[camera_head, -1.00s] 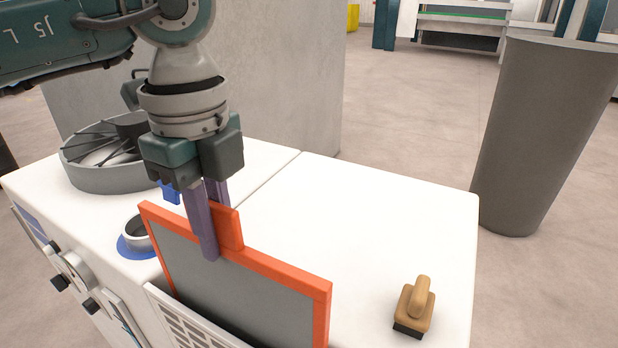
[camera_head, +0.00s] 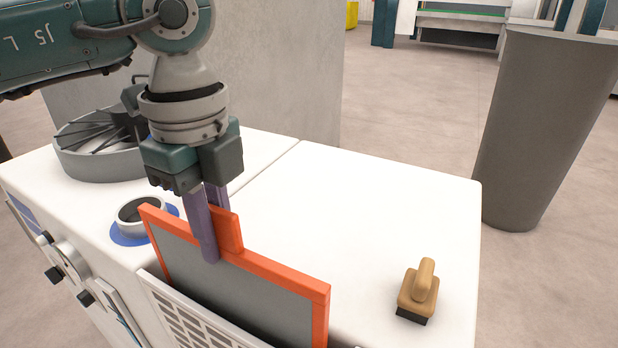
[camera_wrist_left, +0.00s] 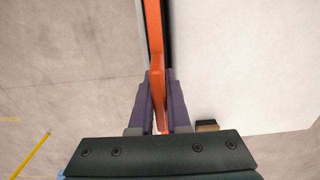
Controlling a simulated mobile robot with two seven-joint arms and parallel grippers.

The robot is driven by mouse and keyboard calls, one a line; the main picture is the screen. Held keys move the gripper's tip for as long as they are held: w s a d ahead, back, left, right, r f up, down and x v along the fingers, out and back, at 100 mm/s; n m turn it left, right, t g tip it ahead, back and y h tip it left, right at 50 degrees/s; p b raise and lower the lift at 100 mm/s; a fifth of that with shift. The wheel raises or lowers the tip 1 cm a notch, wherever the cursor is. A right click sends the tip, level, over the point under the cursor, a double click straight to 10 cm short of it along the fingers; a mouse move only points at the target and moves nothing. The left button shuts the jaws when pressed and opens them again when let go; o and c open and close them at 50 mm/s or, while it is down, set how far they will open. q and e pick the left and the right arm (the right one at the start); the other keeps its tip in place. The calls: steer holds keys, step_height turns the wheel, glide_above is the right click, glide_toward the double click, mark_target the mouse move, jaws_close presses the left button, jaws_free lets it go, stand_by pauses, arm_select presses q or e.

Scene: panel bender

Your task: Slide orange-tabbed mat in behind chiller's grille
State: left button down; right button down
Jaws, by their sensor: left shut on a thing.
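The mat (camera_head: 240,290) is a grey panel in an orange frame with an orange tab on its top edge. My left gripper (camera_head: 212,240) is shut on the tab and holds the mat upright. In the left wrist view the purple fingers (camera_wrist_left: 159,105) close on the orange tab from both sides. The chiller (camera_head: 370,215) is a white cabinet. Its white slotted grille (camera_head: 185,318) is on the front, just before the mat. The mat's lower part is hidden behind the grille. My right gripper is not in view.
A wooden-handled brush (camera_head: 417,290) lies on the chiller top at right. A round fan (camera_head: 90,150) and a dark-mouthed filler neck (camera_head: 140,215) are at left. A grey bin (camera_head: 540,130) stands on the floor beyond. The middle of the top is clear.

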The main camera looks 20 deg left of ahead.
mark_target(224, 269)
arm_select(q)
steer(key=shift+f+b, duration=2.2)
steer(key=shift+f, duration=0.65)
steer(key=c, duration=0.8)
jaws_free()
step_height(224, 269, up, 10)
steer(key=shift+f+b, duration=0.15)
steer(key=shift+b, duration=0.6)
